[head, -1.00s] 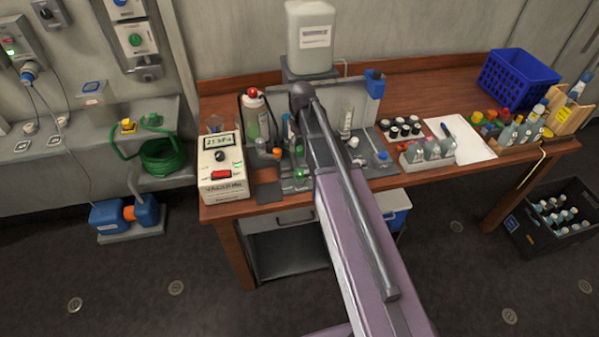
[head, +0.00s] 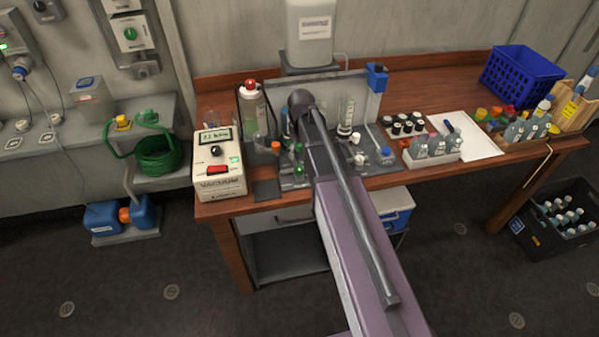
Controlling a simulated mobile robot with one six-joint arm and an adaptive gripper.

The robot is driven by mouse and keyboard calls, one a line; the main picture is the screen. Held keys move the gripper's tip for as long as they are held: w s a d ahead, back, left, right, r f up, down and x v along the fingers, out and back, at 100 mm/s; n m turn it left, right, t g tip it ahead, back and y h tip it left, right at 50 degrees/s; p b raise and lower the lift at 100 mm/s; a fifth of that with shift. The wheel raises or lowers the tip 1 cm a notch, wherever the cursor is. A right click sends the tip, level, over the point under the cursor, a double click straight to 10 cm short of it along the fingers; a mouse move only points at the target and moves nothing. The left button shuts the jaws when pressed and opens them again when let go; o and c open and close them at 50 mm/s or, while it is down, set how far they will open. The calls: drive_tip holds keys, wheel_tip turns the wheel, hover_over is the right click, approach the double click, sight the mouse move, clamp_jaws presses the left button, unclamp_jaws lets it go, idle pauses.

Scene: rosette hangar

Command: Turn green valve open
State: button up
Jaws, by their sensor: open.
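A small green knob (head: 299,149) stands in the bench setup, just left of my arm. A second green piece (head: 299,170) sits just below it, on the grey base. An orange-topped piece (head: 276,147) is beside them on the left. At the far left, a green-topped fitting (head: 149,116) stands on the side shelf by a yellow one (head: 123,122). I cannot tell for certain which green piece is the valve, or its turn state. My arm reaches over the bench and covers the middle of the setup. My gripper is hidden behind it.
The vacuum box (head: 219,165) stands left of the setup, near a red-capped bottle (head: 252,112). A white jug (head: 310,35) stands behind. Vials (head: 403,125), a bottle rack (head: 432,152) and a blue basket (head: 521,78) are to the right.

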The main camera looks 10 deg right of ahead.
sight(299, 168)
drive_tip(key=shift+a+f+b, duration=0.1)
drive_tip(key=shift+f+b, duration=3.5)
drive_tip(key=shift+f, duration=0.35)
clamp_jaws()
